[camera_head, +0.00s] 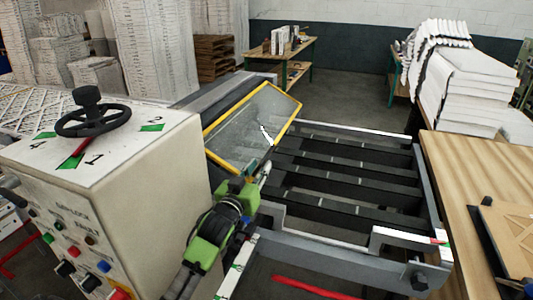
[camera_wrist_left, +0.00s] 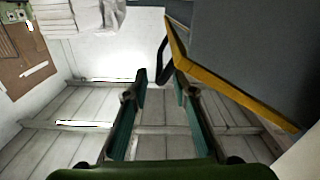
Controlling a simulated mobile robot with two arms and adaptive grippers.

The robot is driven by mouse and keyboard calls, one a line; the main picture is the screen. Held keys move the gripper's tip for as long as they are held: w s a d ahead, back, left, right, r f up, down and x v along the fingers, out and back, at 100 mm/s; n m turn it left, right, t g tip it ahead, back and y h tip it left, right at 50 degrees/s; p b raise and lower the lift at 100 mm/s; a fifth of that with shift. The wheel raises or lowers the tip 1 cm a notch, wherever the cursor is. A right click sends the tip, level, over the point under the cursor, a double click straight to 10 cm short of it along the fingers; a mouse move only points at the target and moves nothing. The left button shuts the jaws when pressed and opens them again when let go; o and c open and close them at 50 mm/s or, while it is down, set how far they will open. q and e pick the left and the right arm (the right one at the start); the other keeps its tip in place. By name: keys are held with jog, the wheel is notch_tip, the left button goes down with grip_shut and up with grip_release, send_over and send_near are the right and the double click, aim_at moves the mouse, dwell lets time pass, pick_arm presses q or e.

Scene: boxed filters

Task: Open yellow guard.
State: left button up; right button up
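The yellow guard (camera_head: 237,143) is a clear panel in a yellow frame, tilted over the machine beside the control box. A handle (camera_head: 267,134) is on its face. In the left wrist view the guard's yellow edge (camera_wrist_left: 235,92) runs along the upper right, with a dark loop handle (camera_wrist_left: 163,62) beside it. My left gripper (camera_head: 263,172) is just below the guard's lower edge. In the wrist view its fingers (camera_wrist_left: 160,78) are apart, with the handle just beyond and between the tips. I cannot tell whether they touch it. My right gripper is not in view.
A control box (camera_head: 150,190) with a black handwheel (camera_head: 92,115) and buttons stands at the left. A dark roller frame (camera_head: 345,180) extends right of the guard. A wooden table (camera_head: 460,190) is at the right, below stacked white filters (camera_head: 465,90).

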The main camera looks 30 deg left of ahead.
aim_at(266, 156)
pick_arm(q)
jog(key=p+x, duration=0.1)
jog(key=x, duration=0.5)
jog(key=shift+w+a, duration=0.1)
jog(key=shift+w, duration=0.25)
jog(key=shift+c, duration=0.4)
grip_shut()
